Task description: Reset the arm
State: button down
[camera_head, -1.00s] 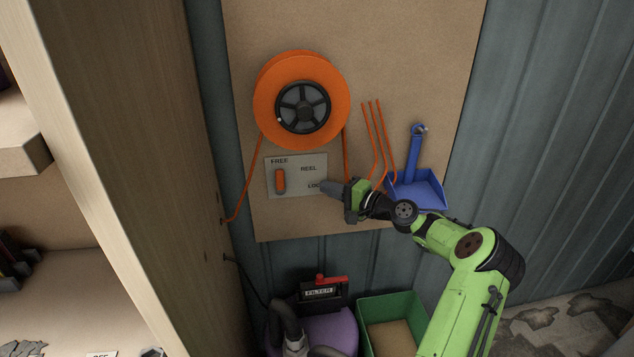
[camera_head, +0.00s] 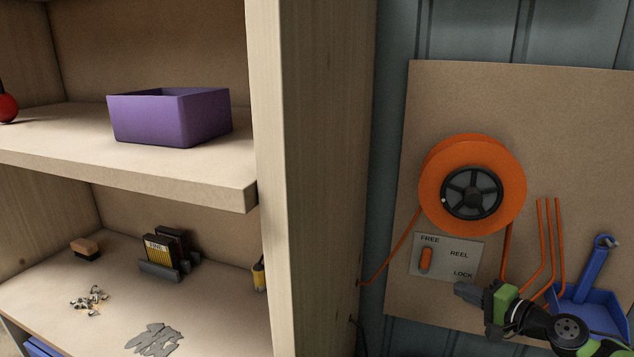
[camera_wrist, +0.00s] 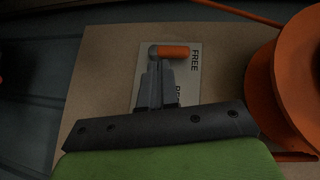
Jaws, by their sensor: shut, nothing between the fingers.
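My gripper (camera_head: 467,291) is in the lower right of the head view, in front of the lower right of the reel's label plate (camera_head: 445,256). Its fingers are shut with nothing between them. In the wrist view my shut gripper (camera_wrist: 157,80) points at the plate, and its tips appear just below the orange lever (camera_wrist: 172,51). I cannot tell whether they touch it. In the head view the lever (camera_head: 426,260) stands upright at the FREE end of the plate, clear of my fingers. My arm runs off the lower right edge.
An orange reel (camera_head: 432,187) hangs on the board above the plate, its cord running down both sides. A blue dustpan (camera_head: 596,312) and orange rods (camera_head: 549,240) hang right of my gripper. A wooden shelf unit (camera_head: 315,180) with a purple bin (camera_head: 165,120) stands left.

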jog(key=s+a+r+n+g+h+p, duration=0.1)
jog(key=s+a+n+g, duration=0.25)
jog(key=a, duration=0.65)
jog(key=s+a+r+n+g+h, duration=0.15)
jog(key=a+n+g, duration=0.25)
jog(key=a, duration=0.5)
jog(key=s+a+r+n+h+p, duration=0.1)
jog(key=s+a+r+n+h, duration=0.1)
jog(key=s, duration=1.1)
jog(key=s+a+r+n+h, duration=0.2)
jog(key=s+a+r, duration=0.1)
jog(key=s, duration=1.1)
jog(key=shift+r+g+p, duration=0.3)
jog(key=shift+g+p, duration=0.1)
jog(key=shift+g, duration=0.05)
